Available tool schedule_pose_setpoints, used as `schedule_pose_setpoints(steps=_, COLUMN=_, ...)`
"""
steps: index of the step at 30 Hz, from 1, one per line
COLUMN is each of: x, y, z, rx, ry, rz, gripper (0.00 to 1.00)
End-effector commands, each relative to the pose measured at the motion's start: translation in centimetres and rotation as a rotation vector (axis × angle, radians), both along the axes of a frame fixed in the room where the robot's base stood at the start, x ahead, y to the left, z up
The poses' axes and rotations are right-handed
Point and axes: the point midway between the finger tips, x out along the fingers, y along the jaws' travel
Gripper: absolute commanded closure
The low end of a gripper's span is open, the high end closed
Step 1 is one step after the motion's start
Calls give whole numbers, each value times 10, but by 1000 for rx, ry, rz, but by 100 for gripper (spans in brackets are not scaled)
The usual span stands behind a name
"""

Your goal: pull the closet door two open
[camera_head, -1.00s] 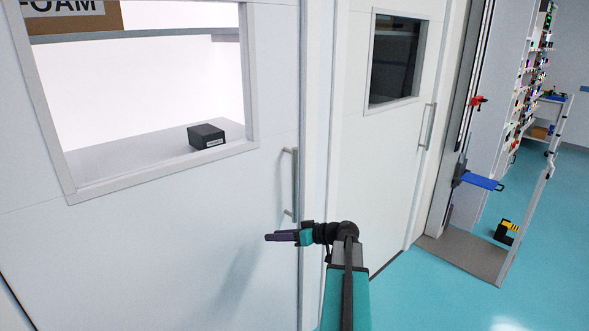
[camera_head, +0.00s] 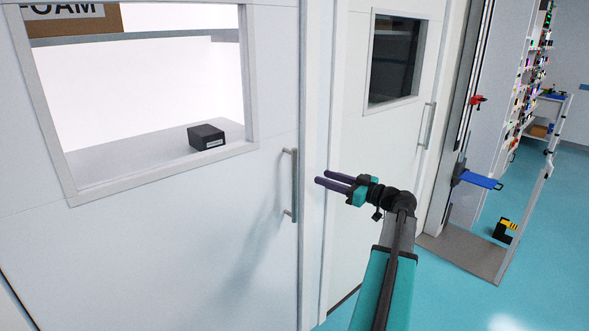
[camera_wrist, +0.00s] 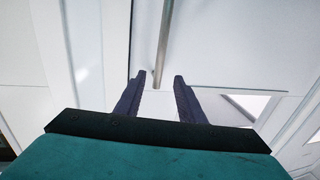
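Two white closet doors show in the head view; no label tells which is two. The left door (camera_head: 160,235) has a large window and a vertical metal bar handle (camera_head: 294,185) at its right edge. The right door (camera_head: 375,170) has a small dark window and its own bar handle (camera_head: 427,126). Both look shut. My gripper (camera_head: 322,177) is open and empty, right of the left door's handle and apart from it. In the wrist view, a metal bar handle (camera_wrist: 164,40) runs down toward the gap between my open fingers (camera_wrist: 158,80), ahead of the fingertips.
A black box (camera_head: 206,137) and a cardboard box (camera_head: 75,20) sit behind the left window. At the right are a blue tray (camera_head: 481,180), a grey floor plate (camera_head: 462,256) and a yellow-black item (camera_head: 507,230). Blue floor at the lower right is clear.

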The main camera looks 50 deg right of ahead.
Motion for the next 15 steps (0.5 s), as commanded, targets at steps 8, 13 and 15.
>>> schedule_pose_setpoints(steps=8, x=16, y=2, z=1, rx=1, ry=1, rz=2, gripper=64)
schedule_pose_setpoints(steps=13, x=37, y=4, z=2, rx=1, ry=1, rz=3, gripper=64)
schedule_pose_setpoints(steps=15, x=47, y=6, z=2, rx=1, ry=1, rz=3, gripper=64)
